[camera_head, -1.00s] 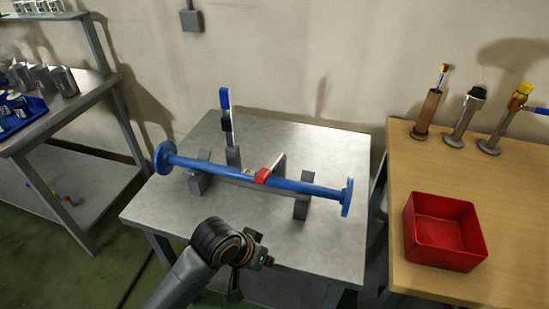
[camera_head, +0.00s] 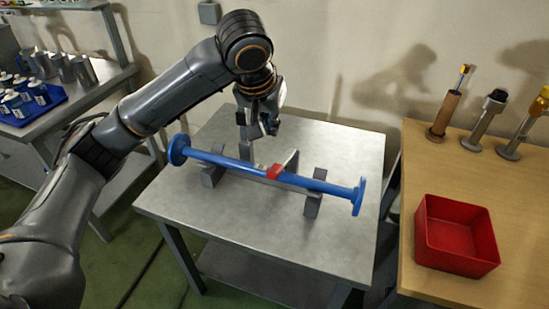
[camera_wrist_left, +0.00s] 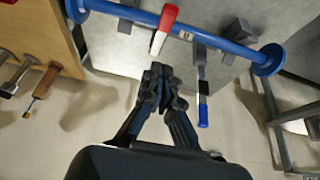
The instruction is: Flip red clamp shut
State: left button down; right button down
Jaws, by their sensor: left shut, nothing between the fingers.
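A blue pipe (camera_head: 235,162) with round end flanges lies across grey supports on a metal table (camera_head: 200,245). The red clamp (camera_head: 275,171) sits at the middle of the pipe, with a pale lever sticking out toward the wall side. In the left wrist view the red clamp (camera_wrist_left: 168,18) is at the top, beside the pipe (camera_wrist_left: 130,13). My left gripper (camera_head: 262,130) is shut and empty, above the wall side of the pipe and apart from the red clamp. In the left wrist view its fingertips (camera_wrist_left: 160,72) are just below the clamp's pale lever.
A blue-handled clamp (camera_wrist_left: 203,112) stands open beside my gripper in the left wrist view; my arm hides its handle in the head view. A wooden table on the right holds a red bin (camera_head: 455,235) and several upright tools. Shelves with a blue tray (camera_head: 35,108) stand left.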

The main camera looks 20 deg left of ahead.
pick_arm(q)
jog(key=p, duration=0.1)
send_over(276, 166)
notch_tip(276, 166, down, 8)
jog(key=shift+f, duration=0.2)
jog(key=shift+s+f+p, duration=0.2)
jog(key=shift+s+f, duration=0.05)
jog(key=shift+f, duration=0.35)
jog(key=shift+s+f+p, duration=0.15)
jog(key=shift+s+f, duration=0.1)
jog(key=shift+f, duration=0.35)
jog(key=shift+s+f, duration=0.3)
jog(key=shift+f, duration=0.35)
jog(key=shift+f, duration=0.1)
